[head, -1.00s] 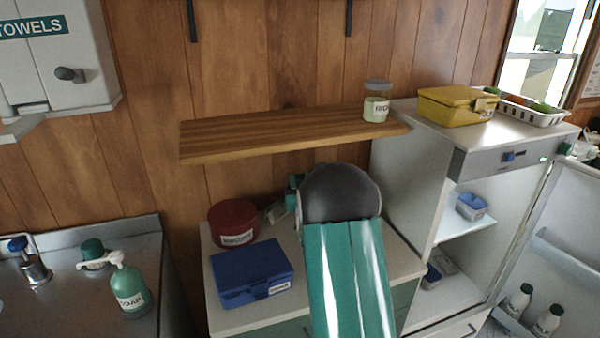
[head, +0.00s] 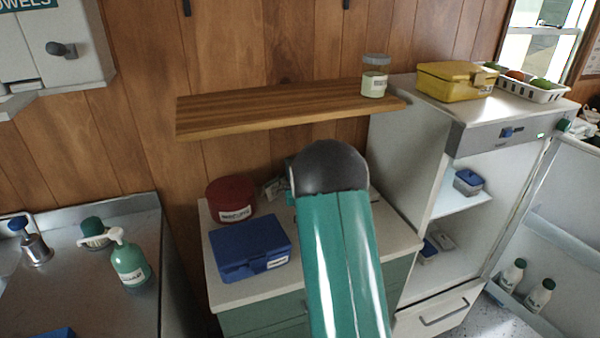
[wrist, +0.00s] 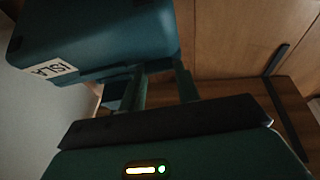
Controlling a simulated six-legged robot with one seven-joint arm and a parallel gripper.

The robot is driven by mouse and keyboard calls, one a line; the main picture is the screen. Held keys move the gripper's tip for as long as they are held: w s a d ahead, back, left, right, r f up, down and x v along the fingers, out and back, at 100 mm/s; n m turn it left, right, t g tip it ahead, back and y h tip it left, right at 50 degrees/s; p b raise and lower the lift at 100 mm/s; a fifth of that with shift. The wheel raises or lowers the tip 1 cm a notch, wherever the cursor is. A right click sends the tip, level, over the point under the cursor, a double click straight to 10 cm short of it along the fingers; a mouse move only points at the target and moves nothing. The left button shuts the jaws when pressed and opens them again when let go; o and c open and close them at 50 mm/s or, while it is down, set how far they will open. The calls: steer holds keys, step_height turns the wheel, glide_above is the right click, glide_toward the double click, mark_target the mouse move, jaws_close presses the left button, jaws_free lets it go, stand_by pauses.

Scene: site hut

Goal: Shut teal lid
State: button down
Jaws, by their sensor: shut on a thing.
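A teal box piece (wrist: 100,40) with a white label, seemingly reading ISLA, fills the upper left of the wrist view; I take it as the teal lid. My gripper (wrist: 159,78) has its two fingers reaching up to its lower right edge and is shut on it. The contact itself is dark and partly hidden. A smaller dark teal piece (wrist: 115,92) shows beside the left finger; I cannot tell what it belongs to. In the head view my own arm hides the gripper and the teal lid.
A blue box (head: 250,248) and a red tin (head: 230,200) stand on the counter (head: 285,285) left of my arm. A wooden shelf (head: 270,108) with a jar (head: 374,78) juts out above. An open fridge (head: 400,150) stands right, with a yellow box (head: 455,82) on top.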

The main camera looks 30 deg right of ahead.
steer(key=shift+f, duration=0.2)
steer(key=c, duration=1)
jaws_free()
steer(key=shift+r, duration=0.1)
steer(key=shift+s, duration=0.1)
steer(key=s+a, duration=0.5)
steer(key=s, duration=0.7)
steer(key=shift+a, duration=0.2)
